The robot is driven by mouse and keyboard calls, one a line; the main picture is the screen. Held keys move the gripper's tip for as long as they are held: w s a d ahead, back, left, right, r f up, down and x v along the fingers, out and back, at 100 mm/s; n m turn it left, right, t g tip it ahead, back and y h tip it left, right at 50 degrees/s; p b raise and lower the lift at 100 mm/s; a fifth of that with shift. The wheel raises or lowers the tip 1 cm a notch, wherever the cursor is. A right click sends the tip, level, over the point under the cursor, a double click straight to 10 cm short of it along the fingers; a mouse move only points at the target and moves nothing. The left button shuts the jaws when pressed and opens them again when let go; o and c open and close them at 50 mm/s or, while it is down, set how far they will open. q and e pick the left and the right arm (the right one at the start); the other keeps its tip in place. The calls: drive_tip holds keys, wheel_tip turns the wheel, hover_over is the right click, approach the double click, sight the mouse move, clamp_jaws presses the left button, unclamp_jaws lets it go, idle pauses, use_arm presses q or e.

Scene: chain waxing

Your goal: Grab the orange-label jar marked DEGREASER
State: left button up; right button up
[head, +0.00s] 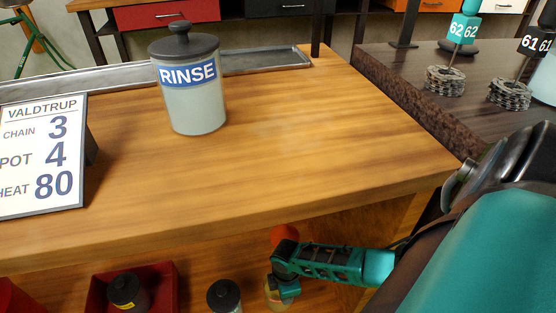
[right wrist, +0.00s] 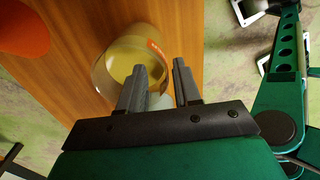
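A glass jar with yellowish contents and an orange mark (right wrist: 125,62) is just beyond my right fingertips in the right wrist view; no word on it is readable. In the head view, part of a jar (head: 275,299) shows on the lower shelf under my right gripper (head: 285,287), which hides much of it. In the right wrist view my right gripper (right wrist: 166,62) is open. Its left finger overlaps the jar's edge in the picture, and its right finger is to the right of the jar. I cannot tell whether they touch. My left gripper is not in view.
The wooden tabletop (head: 280,150) overhangs the shelf. It bears a RINSE jar (head: 198,107), a metal tray (head: 265,61) and a sign (head: 42,157).

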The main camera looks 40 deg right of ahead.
drive_tip(key=f, duration=0.2)
drive_tip(key=b, duration=0.4)
hover_over(282, 311)
wheel_tip(282, 311, down, 5)
drive_tip(key=shift+r, duration=0.2)
drive_tip(key=shift+d+f, duration=0.1)
drive_tip(key=shift+f, duration=0.2)
drive_tip(key=shift+r, duration=0.1)
clamp_jaws()
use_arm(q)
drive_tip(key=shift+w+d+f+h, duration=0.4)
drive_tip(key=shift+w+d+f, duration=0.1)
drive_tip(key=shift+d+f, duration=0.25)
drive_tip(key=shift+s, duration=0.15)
